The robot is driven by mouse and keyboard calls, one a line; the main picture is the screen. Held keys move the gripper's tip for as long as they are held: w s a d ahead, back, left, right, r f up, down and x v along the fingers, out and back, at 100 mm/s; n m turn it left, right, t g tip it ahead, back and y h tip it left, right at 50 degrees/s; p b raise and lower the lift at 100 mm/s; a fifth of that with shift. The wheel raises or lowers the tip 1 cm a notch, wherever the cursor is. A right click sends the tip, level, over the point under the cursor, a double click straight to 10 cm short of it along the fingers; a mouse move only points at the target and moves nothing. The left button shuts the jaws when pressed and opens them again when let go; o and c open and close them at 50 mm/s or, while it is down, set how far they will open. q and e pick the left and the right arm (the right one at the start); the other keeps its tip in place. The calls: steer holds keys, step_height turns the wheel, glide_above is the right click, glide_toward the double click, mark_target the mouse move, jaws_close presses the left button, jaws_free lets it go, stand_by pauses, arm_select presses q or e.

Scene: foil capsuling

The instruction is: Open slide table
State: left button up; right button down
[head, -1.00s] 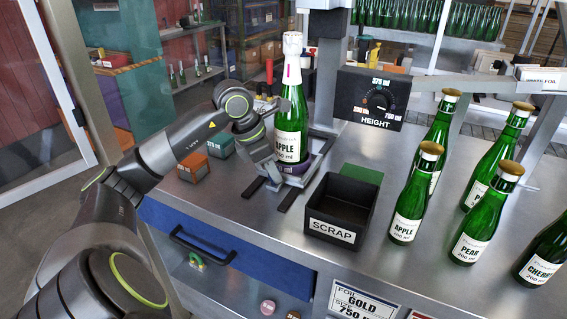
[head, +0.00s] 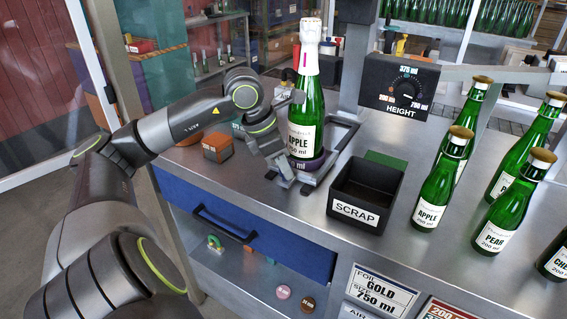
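The slide table (head: 310,178) is a small grey plate on dark rails (head: 343,133) on the steel bench. It sits toward the front of its rails, with bare rail behind it. A green apple bottle (head: 304,120) with a white-pink foil top stands upright on it in a dark purple ring (head: 305,163). My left gripper (head: 284,172) is low at the plate's front left, close against it. Its fingertips are small and partly merged with the plate, so I cannot tell whether they are closed on it. My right gripper is out of view.
A black scrap bin (head: 357,215) stands right of the slide table. Several green bottles (head: 435,195) stand further right. The height dial box (head: 408,88) is behind. An orange block (head: 217,147) sits left of my gripper. A blue drawer (head: 285,245) is below the bench top.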

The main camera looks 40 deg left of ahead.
arm_select(q)
steer(key=o, duration=0.5)
steer(key=shift+c, duration=0.2)
steer(key=shift+r, duration=0.1)
steer(key=b+v, duration=0.5)
steer(key=v, duration=1.2)
steer(key=shift+b, duration=0.4)
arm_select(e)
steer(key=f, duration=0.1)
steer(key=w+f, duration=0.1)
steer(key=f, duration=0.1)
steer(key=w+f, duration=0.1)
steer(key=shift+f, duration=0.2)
arm_select(q)
steer(key=shift+r, duration=0.15)
